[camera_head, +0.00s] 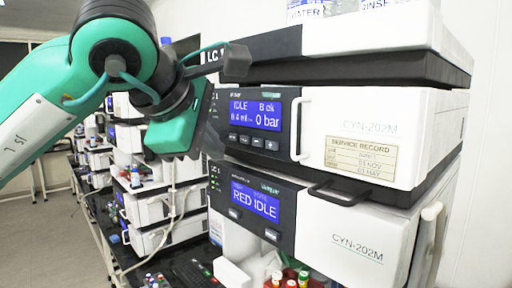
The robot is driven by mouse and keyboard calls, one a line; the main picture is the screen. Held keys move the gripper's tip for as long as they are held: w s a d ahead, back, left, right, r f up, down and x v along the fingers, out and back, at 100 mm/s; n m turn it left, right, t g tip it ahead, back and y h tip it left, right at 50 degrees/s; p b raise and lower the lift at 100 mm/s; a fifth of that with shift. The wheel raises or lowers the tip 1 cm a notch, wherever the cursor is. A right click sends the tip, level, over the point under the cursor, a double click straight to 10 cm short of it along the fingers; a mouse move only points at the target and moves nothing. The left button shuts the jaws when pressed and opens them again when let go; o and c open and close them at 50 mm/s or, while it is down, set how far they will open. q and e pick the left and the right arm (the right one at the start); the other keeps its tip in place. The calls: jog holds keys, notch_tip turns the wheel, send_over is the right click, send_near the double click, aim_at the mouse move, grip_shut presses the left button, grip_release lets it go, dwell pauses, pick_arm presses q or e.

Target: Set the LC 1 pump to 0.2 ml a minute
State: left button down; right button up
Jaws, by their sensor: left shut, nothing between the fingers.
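The LC 1 pump (360,115) is the white module with a dark front panel in the upper middle of the stack. Its blue display (255,116) reads IDLE, B ok and 0 bar; the flow figure is too blurred to read surely. A row of small buttons (253,142) lies under the display. My left gripper (212,142) is shut and empty, just left of the pump's panel, level with the button row. It covers what is behind it; whether it touches the panel I cannot tell. My right gripper is not in view.
Below is another module with a display (255,200) reading RED IDLE. Handles stick out at the pump's front (300,128) and below it (333,191). Capped vials (290,278) stand at the bottom. More instrument stacks (150,210) stand behind at left.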

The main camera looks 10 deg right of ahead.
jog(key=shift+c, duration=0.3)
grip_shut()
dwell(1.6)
